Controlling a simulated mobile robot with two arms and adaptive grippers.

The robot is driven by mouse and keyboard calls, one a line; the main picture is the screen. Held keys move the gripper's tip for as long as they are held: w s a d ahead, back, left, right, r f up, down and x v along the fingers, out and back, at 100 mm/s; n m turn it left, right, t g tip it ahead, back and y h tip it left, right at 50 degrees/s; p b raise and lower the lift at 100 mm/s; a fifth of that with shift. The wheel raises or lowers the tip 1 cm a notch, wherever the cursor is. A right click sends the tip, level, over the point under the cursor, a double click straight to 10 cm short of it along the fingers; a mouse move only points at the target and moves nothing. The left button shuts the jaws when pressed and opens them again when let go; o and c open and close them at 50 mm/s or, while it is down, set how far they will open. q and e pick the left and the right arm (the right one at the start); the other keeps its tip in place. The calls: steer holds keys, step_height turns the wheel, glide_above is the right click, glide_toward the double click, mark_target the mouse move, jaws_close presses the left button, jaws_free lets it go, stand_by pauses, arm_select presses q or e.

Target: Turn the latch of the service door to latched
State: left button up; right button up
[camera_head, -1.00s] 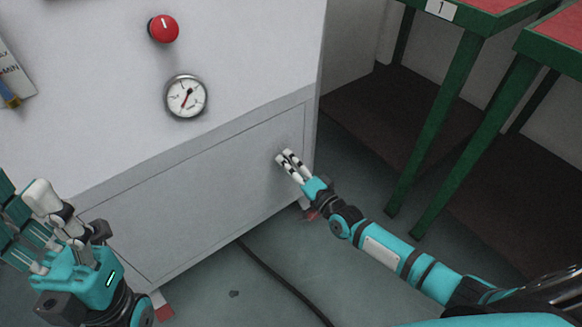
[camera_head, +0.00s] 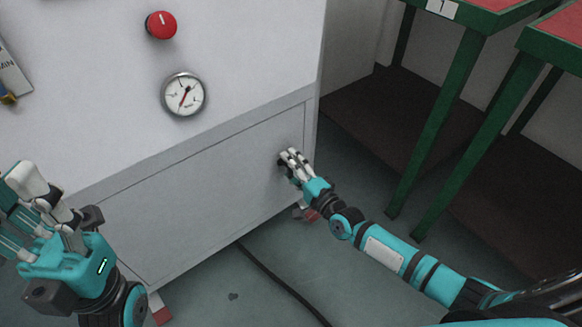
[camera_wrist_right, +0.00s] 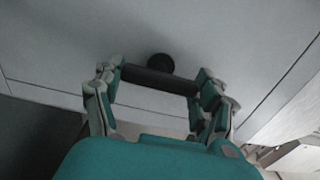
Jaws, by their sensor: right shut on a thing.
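The service door (camera_head: 190,205) is a grey panel low on the white cabinet, closed flush with its frame as far as I see. Its latch is a black bar (camera_wrist_right: 160,80) on a round black pivot, clearest in the right wrist view, where the bar lies nearly level with a slight tilt. My right gripper (camera_wrist_right: 159,86) is shut on the latch, with fingers at both ends of the bar. In the head view, the right gripper (camera_head: 290,160) covers most of the latch near the door's right edge. My left gripper (camera_head: 42,215) is open and empty at the left.
A red knob (camera_head: 161,25) and a round gauge (camera_head: 183,94) sit on the cabinet above the door. Green-framed tables (camera_head: 455,100) stand at the right. A black cable (camera_head: 275,275) crosses the floor below.

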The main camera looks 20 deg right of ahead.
steer(key=o, duration=1.7)
steer(key=v, duration=1.2)
